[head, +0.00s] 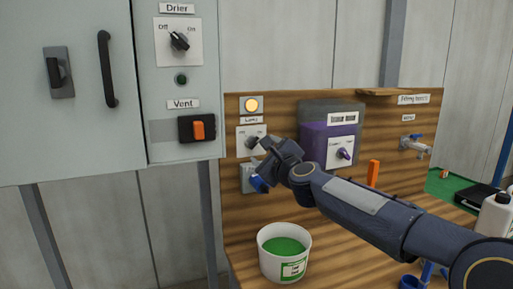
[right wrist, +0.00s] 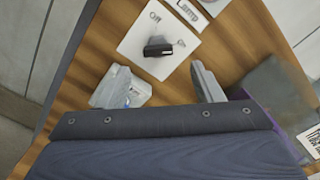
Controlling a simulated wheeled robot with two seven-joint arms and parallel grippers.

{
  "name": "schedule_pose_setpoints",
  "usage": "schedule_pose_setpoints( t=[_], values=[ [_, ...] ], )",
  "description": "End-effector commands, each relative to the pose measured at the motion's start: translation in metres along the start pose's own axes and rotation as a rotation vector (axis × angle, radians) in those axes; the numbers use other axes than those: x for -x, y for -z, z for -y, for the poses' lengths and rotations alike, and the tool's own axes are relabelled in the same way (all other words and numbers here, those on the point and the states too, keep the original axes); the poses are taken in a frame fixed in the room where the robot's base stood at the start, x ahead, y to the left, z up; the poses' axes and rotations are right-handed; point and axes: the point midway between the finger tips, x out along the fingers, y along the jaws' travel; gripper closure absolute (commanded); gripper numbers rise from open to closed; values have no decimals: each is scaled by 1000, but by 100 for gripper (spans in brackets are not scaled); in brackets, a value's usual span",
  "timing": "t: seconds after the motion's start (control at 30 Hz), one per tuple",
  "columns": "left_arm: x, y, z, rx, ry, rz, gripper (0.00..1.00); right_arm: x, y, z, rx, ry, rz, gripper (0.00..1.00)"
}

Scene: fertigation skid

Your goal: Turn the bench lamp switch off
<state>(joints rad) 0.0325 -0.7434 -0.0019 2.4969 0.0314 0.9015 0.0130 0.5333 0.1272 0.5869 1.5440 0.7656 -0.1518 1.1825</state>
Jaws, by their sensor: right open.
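The bench lamp switch is a dark knob on a pale plate (head: 243,133) marked Off and On, under a "Lamp" label on the wooden backboard. A round lamp (head: 251,104) above it glows amber. In the right wrist view the knob (right wrist: 158,46) shows clear on its plate (right wrist: 132,38); I cannot tell which mark it points to. My right gripper (head: 264,150) is at the plate's lower right, partly covering it in the head view. It is open and empty, with a grey finger (right wrist: 207,82) beside the plate, apart from the knob. My left gripper is out of view.
A grey box with a blue part (head: 248,178) sits just below the switch plate. A purple tank (head: 318,125) with its own knob (head: 344,154) stands right. A white tub (head: 285,252) of green stuff stands below. A grey cabinet (head: 75,130) fills the left.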

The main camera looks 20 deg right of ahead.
Motion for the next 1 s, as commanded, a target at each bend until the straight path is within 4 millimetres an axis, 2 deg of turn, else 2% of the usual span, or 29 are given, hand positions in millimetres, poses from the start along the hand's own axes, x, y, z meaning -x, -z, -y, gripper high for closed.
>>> schedule_pose_setpoints(
  t=[0.1,0.33,0.5,0.73,0.77,1.0],
  values=[
    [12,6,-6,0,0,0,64,-21,-4,1,-1,-6,1,40],
    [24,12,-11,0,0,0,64,-53,-4,0,4,-5,2,40],
    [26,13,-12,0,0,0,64,-63,-2,-1,7,-5,1,40],
    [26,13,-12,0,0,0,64,-64,-1,-1,8,-4,1,40],
    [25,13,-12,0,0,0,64,-64,-1,-1,8,-4,1,41],
    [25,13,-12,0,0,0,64,-64,-1,-1,9,-4,1,73]
  ],
)
